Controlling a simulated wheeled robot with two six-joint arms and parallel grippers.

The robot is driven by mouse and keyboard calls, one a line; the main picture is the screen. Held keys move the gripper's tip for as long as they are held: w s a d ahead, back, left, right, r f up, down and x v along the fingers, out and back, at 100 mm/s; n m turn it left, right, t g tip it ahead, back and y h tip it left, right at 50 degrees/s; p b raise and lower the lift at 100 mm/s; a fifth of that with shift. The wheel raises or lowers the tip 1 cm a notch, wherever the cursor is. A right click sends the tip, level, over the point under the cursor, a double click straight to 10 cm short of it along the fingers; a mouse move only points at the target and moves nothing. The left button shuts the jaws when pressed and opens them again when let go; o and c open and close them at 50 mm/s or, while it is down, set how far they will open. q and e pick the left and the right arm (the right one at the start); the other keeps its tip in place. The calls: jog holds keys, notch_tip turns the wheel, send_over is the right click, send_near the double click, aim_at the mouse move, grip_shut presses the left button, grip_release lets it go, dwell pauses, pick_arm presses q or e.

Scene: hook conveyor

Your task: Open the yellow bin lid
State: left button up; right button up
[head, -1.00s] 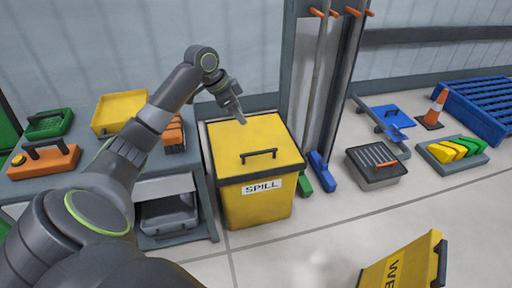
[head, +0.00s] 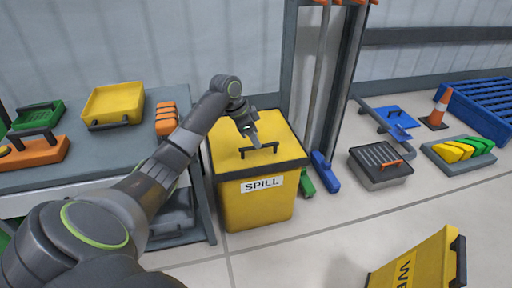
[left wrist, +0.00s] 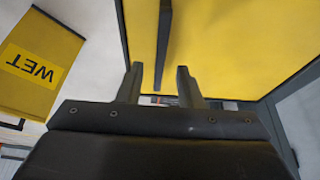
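The yellow bin (head: 240,212) with a "SPILL" label stands on the floor in the middle of the head view. Its yellow lid (head: 288,140) lies closed on top and carries a black bar handle (head: 262,149). My left gripper (head: 253,142) is over the lid close to the handle. In the left wrist view the gripper's two fingers (left wrist: 160,83) are apart, and the dark handle (left wrist: 163,45) runs lengthwise in line with the gap between them. Whether the fingers touch it cannot be told. My right gripper is not in view.
A grey workbench (head: 80,168) with a yellow tray (head: 113,103) stands left of the bin. Brooms lean behind the bin at its right. A yellow "WET" sign (head: 405,265) is at the front right. A grated box (head: 380,165) stands right of the bin.

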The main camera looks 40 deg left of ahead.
pick_arm(q)
jog(key=shift+b+x, duration=0.3)
jog(key=shift+x, duration=0.75)
grip_shut()
